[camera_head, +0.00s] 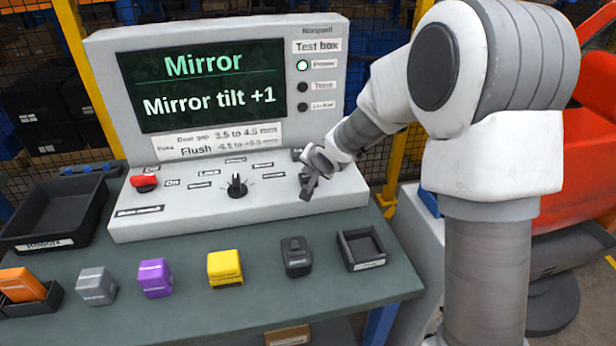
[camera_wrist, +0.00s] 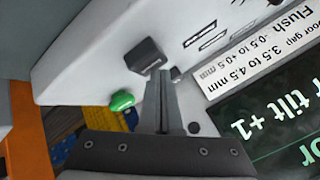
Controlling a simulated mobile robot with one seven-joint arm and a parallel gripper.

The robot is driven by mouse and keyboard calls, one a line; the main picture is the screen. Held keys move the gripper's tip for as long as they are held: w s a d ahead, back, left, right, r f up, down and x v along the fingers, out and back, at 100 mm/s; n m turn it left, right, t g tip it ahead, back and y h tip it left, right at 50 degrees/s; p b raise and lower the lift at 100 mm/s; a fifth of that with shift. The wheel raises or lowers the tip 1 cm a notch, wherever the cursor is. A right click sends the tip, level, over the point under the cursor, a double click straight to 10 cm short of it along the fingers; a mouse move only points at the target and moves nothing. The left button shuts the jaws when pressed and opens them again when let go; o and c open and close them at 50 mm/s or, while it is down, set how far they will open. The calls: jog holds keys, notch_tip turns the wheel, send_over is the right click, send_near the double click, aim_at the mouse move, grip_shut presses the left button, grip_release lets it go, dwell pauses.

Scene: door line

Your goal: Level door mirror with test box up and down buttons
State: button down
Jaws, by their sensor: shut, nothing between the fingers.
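The grey test box (camera_head: 215,215) stands on the bench, its screen (camera_head: 205,85) reading "Mirror" and "Mirror tilt +1". My gripper (camera_head: 307,190) is shut and empty, pointing down at the right end of the sloped control panel. In the wrist view, the shut fingertips (camera_wrist: 167,75) are right beside a black button (camera_wrist: 145,57); I cannot tell if they touch it. A green button (camera_wrist: 122,101) is a little apart from the fingers. Which button is up or down is not readable. In the head view my gripper partly hides the buttons. No mirror is recognizable.
The panel also has a red switch (camera_head: 144,182) and a black rotary knob (camera_head: 237,186). Black tray (camera_head: 90,232), orange, grey, purple (camera_head: 154,277), yellow (camera_head: 224,268) and black blocks, and a small black tray (camera_head: 378,247) line the bench. A red body panel (camera_head: 580,165) is at right.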

jog(key=shift+f+b, duration=0.35)
jog(key=shift+f, duration=0.15)
dwell(0.4)
jog(key=shift+r, duration=0.15)
jog(key=shift+r+p, duration=0.8)
jog(key=shift+p, duration=0.1)
notch_tip(320, 180, up, 5)
jog(key=p, duration=0.4)
jog(key=shift+p, duration=0.3)
notch_tip(320, 180, up, 9)
jog(key=p, duration=0.8)
send_over(309, 179)
jog(key=shift+s+a+f, duration=0.1)
